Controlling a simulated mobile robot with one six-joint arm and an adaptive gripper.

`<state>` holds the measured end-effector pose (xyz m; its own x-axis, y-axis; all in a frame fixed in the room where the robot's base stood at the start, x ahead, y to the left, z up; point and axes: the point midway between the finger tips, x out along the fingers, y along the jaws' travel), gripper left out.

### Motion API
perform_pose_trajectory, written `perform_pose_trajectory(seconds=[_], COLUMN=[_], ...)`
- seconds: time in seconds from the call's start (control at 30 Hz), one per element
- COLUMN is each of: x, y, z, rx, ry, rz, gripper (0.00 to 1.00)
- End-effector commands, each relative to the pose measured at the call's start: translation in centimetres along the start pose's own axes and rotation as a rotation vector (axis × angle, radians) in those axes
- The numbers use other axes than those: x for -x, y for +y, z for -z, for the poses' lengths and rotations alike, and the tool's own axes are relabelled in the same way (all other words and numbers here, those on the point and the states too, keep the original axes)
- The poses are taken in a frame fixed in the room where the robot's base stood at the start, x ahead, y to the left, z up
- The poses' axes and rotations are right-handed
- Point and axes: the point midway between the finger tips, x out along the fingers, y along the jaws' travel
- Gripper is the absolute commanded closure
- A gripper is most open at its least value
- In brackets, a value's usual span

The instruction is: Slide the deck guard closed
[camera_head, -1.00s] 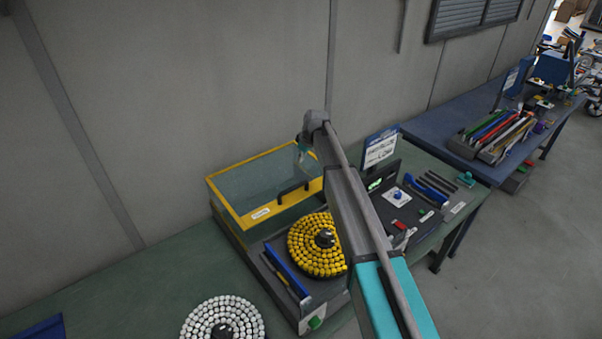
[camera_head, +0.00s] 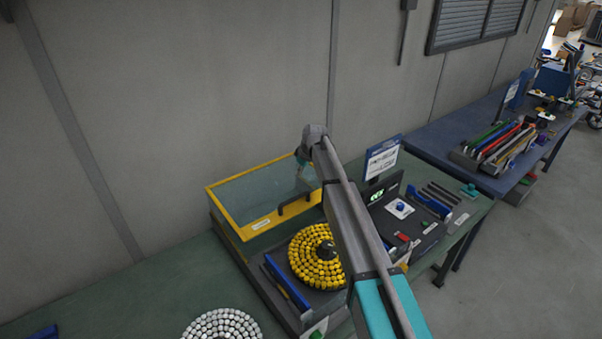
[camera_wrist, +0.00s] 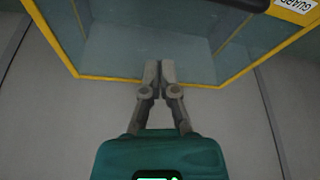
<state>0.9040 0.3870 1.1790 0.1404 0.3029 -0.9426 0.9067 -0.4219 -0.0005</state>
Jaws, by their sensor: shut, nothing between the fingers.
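The deck guard (camera_head: 262,224) is a clear box with a yellow frame and a black handle (camera_head: 294,203) on its front edge. It stands at the back of the grey machine deck, and the round bed of yellow caps (camera_head: 306,262) in front of it is uncovered. In the wrist view the guard's yellow rear edge (camera_wrist: 108,78) crosses the middle, with its label at the top right. My gripper (camera_wrist: 159,64) is shut and empty, its fingertips at that rear edge; I cannot tell whether they touch it. In the head view my gripper (camera_head: 301,170) is partly hidden by my arm.
A blue bar (camera_head: 288,284) lies left of the yellow caps. A round bed of white caps (camera_head: 222,326) is at the front. A control panel (camera_head: 398,210) and sign (camera_head: 381,158) stand to the right. The wall is close behind the guard.

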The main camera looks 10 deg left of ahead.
Motion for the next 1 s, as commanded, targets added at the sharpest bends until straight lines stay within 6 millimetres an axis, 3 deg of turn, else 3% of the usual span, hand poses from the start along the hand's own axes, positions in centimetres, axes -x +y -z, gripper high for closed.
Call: perform_pose_trajectory(seconds=[0.9,1.0], x=[-7.7,-7.3], y=[0.0,-0.2], z=[0.0,-1.0], rx=[0.002,0.0], ry=[0.0,0.0], rz=[0.0,-0.001], gripper=[1.0,1.0])
